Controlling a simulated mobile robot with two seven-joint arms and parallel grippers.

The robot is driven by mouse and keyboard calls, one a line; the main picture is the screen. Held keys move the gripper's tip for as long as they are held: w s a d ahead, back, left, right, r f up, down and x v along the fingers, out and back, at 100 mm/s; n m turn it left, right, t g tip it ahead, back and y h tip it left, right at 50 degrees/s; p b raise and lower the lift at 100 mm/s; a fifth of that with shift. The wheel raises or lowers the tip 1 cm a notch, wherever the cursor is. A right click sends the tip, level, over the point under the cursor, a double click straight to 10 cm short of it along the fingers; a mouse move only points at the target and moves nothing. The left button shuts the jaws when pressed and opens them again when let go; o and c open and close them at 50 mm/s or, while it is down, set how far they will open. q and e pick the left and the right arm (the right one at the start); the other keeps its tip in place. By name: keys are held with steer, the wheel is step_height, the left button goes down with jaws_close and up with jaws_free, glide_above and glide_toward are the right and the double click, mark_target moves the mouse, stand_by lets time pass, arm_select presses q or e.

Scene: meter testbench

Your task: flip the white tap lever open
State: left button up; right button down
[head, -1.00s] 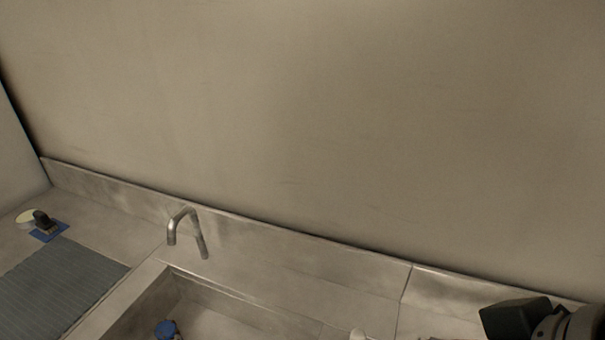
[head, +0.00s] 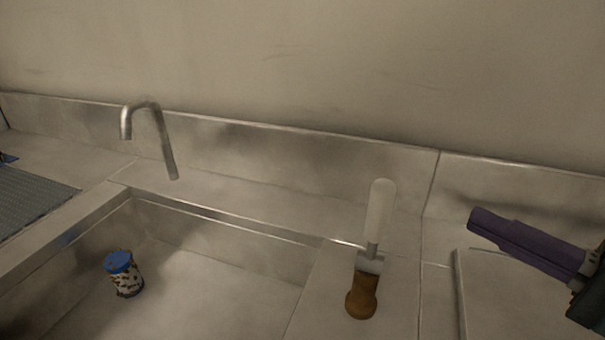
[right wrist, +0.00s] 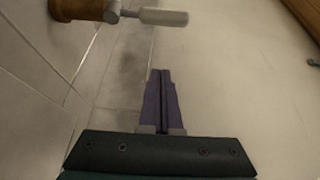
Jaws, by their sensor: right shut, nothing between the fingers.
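The white tap lever (head: 379,211) stands upright on a metal stem above a brown wooden-looking base (head: 361,295), on the counter right of the sink. In the right wrist view the lever (right wrist: 164,17) and its brown base (right wrist: 82,9) show at the top. My right gripper (head: 474,219) has purple fingers, pressed together and empty. It is to the right of the lever in the head view, apart from it. In the right wrist view the gripper (right wrist: 160,73) points toward the lever, with a gap between. My left gripper is not in view.
A steel spout (head: 153,112) stands behind the sink (head: 225,275). A patterned can with a blue lid (head: 122,274) is in the sink. A grey ribbed mat (head: 30,197) lies at the left. The back wall rises behind the counter.

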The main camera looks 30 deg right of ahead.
mark_target(376, 230)
steer(key=shift+d, duration=0.1)
stand_by(0.3)
steer(key=w+a+p, duration=0.1)
steer(key=w+a, duration=0.5)
steer(key=w, duration=0.1)
stand_by(0.5)
steer(key=shift+a, duration=0.15)
